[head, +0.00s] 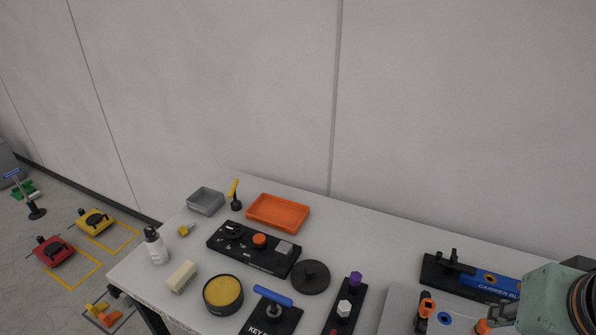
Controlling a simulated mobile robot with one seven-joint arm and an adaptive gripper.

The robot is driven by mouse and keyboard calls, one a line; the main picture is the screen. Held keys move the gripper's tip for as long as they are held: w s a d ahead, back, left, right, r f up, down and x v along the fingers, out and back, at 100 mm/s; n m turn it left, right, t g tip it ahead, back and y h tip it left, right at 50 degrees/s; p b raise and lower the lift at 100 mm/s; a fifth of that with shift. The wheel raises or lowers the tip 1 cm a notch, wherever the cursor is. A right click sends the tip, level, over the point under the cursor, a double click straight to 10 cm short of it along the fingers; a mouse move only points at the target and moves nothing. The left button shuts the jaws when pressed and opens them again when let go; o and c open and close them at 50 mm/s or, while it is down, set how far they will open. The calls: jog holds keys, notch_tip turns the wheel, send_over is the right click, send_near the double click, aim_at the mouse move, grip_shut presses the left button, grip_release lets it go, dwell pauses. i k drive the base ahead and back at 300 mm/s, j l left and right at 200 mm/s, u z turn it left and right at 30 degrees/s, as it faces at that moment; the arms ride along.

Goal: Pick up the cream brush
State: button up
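The cream brush (182,276) lies on the white table near its front left. It is a small cream block with ridged-looking sides, set at a slant. My gripper (490,319) is at the lower right edge of the head view, far to the right of the brush. Only part of it shows beside the pale green arm end, and its finger gap is not clear. Nothing stands on the brush and no part of it is hidden.
A white bottle (155,247) stands left of the brush, and a round tin with yellow contents (223,294) is close on its right. A black panel (254,252), orange tray (277,213) and grey tray (205,201) lie behind. A blue-handled fixture (272,312) stands further right.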

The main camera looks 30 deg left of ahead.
aim_at(184, 276)
jog(key=u, duration=2.15)
jog(key=z, duration=2.05)
jog(key=u, duration=1.6)
